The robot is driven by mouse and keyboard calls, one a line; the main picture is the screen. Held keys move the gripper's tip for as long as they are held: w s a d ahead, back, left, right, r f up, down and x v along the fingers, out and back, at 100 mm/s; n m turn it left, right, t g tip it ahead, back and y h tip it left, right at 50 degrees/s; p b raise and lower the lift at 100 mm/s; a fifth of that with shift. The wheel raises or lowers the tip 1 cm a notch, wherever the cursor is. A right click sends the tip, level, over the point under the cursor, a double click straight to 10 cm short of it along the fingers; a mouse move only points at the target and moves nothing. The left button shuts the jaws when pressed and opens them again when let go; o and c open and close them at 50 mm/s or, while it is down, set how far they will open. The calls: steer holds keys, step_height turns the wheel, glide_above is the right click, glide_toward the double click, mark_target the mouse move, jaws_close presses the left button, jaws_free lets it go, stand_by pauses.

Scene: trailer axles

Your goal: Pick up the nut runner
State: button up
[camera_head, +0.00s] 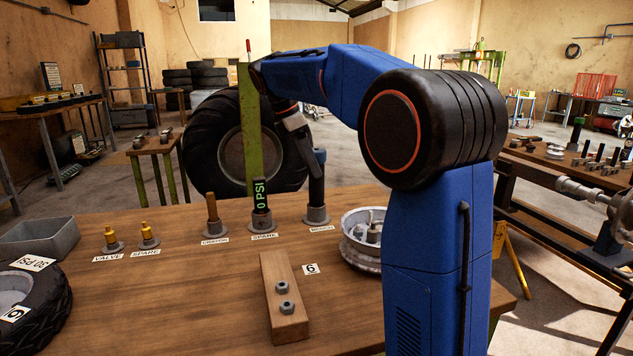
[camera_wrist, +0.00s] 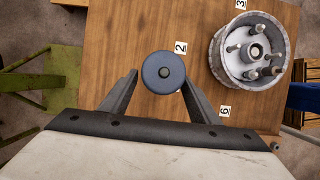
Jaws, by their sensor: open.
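The nut runner appears to be the dark upright tool with a blue round top (camera_head: 317,178), standing in a grey holder at the back of the wooden table. From above in the wrist view, its blue round cap (camera_wrist: 164,72) sits between the two fingers of my gripper (camera_wrist: 158,80). The fingers are apart, one on each side of the cap. I cannot tell whether either finger touches it.
Left of it stand a 0 PSI gauge (camera_head: 261,208), a brown-handled tool (camera_head: 212,210) and two brass valves (camera_head: 147,234). A wheel hub (camera_head: 352,262) with studs is at right. A wooden block (camera_head: 284,300) with two nuts lies in front. The table's middle left is clear.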

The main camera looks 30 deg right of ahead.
mark_target(317, 185)
steer(key=shift+x, duration=2.7)
steer(key=shift+a, duration=0.1)
jaws_close()
